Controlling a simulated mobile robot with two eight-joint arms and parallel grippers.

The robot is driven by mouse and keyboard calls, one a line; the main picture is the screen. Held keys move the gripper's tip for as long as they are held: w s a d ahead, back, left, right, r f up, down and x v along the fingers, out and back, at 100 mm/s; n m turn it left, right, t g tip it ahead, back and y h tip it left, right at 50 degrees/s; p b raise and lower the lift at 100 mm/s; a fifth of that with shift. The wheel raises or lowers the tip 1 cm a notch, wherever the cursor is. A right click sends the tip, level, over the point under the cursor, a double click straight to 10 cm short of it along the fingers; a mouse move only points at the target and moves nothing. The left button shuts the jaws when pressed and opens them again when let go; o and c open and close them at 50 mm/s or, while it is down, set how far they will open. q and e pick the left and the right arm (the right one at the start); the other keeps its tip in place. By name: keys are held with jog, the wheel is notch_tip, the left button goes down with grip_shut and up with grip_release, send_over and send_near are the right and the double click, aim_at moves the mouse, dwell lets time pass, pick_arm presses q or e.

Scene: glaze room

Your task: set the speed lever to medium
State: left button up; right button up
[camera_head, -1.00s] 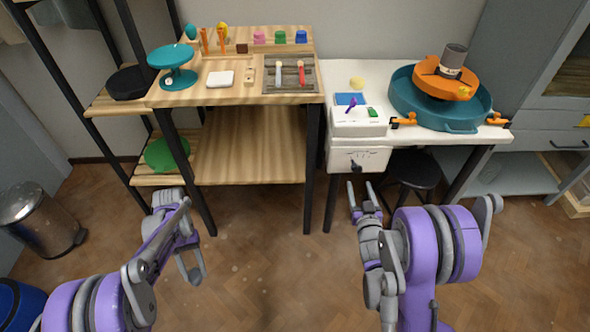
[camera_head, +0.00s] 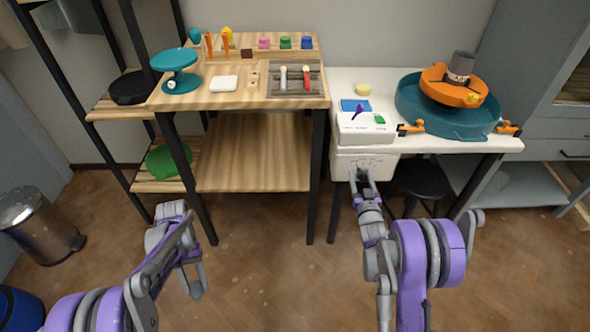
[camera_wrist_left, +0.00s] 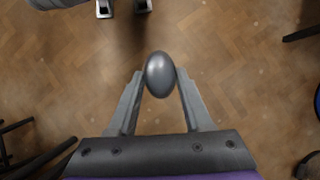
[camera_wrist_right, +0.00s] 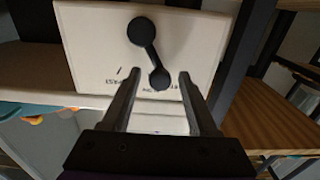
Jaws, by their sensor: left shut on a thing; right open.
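The speed lever (camera_wrist_right: 151,55) is a dark bar on the white front panel (camera_wrist_right: 85,40) of the wheel's control box, with a round pivot and a round knob at its other end. In the right wrist view the knob lies by the middle and right of the small printed labels, which are upside down and partly hidden. My right gripper (camera_wrist_right: 160,75) is open, one finger on each side of the knob; in the head view it (camera_head: 362,174) covers the lever. My left gripper (camera_head: 193,285) is shut on a smooth grey egg-shaped thing (camera_wrist_left: 160,74), over the floor.
The white table (camera_head: 395,80) bears the teal basin (camera_head: 425,118) with an orange wheel. A dark stool (camera_head: 425,182) stands beneath, right of my right gripper. The wooden workbench (camera_head: 225,100) is to the left. A bin (camera_head: 38,228) stands far left; the floor between my arms is clear.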

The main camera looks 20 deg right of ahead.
jog(key=shift+w+d, duration=0.1)
jog(key=shift+w, duration=0.25)
grip_shut()
